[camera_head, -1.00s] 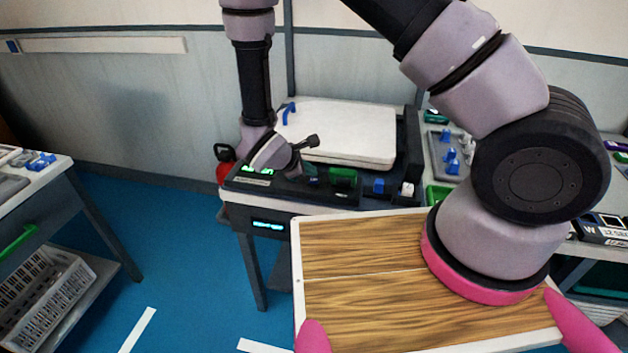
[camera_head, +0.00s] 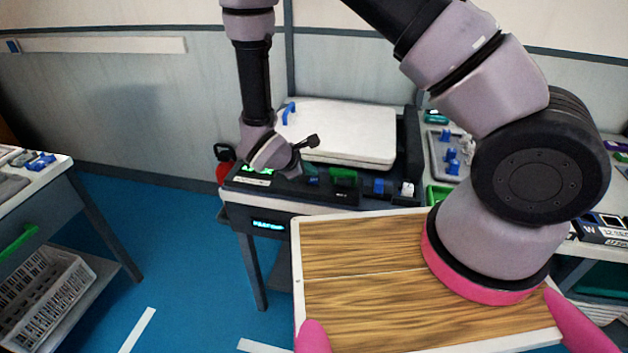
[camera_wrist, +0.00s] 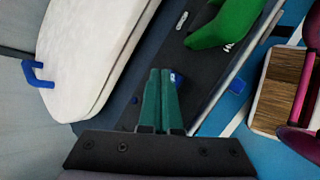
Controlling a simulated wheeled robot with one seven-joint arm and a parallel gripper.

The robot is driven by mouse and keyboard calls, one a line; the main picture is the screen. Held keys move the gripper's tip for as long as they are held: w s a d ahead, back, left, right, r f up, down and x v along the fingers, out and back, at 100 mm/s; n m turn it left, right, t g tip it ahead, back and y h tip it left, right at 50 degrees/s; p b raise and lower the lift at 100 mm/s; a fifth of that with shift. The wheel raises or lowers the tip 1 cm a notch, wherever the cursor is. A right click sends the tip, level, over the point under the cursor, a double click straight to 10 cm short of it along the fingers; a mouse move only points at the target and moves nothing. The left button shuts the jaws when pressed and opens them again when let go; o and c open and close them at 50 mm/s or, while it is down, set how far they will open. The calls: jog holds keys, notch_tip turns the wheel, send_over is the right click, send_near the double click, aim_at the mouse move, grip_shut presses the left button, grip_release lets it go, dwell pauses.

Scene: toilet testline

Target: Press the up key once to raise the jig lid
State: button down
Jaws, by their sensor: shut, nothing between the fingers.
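The jig has a white lid (camera_head: 345,130) lying flat on its dark base, with a blue handle (camera_head: 288,112) at its left. The lid also fills the left of the wrist view (camera_wrist: 85,50). The black key panel (camera_head: 255,180) runs along the front. It carries a small blue key (camera_head: 312,180), a larger green key (camera_head: 343,178), another blue key (camera_head: 379,186) and a white key (camera_head: 407,189). In the wrist view, my gripper (camera_wrist: 167,74) has its green fingers shut and empty. The tips overlap a blue key (camera_wrist: 178,80), partly hiding it; contact cannot be told. Key markings are unreadable.
A wood-topped board (camera_head: 360,270) lies in the foreground. A grey tray with blue parts (camera_head: 450,155) is right of the jig. A red object (camera_head: 224,160) stands at its left.

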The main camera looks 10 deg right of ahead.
jog(key=shift+f, duration=0.1)
dwell(0.7)
jog(key=shift+f, duration=0.3)
